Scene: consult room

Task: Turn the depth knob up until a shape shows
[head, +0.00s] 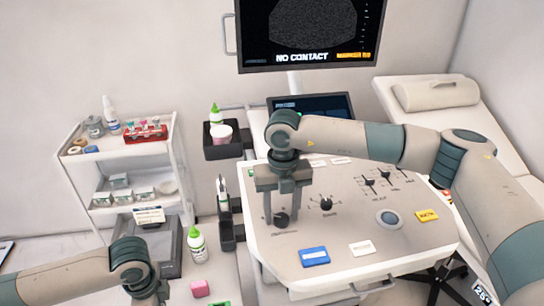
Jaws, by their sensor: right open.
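The console panel (340,240) holds two dark round knobs. The left knob (281,218) lies under my right gripper (281,208), and the right knob (326,204) stands clear beside it. Their printed labels are too small to read surely. My right gripper is open, pointing down, with its fingers to either side of the left knob; I cannot tell whether they touch it. The monitor (312,30) shows a grey speckled sector with no clear shape and the words "NO CONTACT".
Sliders (385,181), a round trackball (390,219) and blue, white and yellow labelled pieces lie on the panel. A green-capped bottle (198,247) stands left of the console. A white cart (125,165) with supplies is at left, and a padded couch (470,120) at right.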

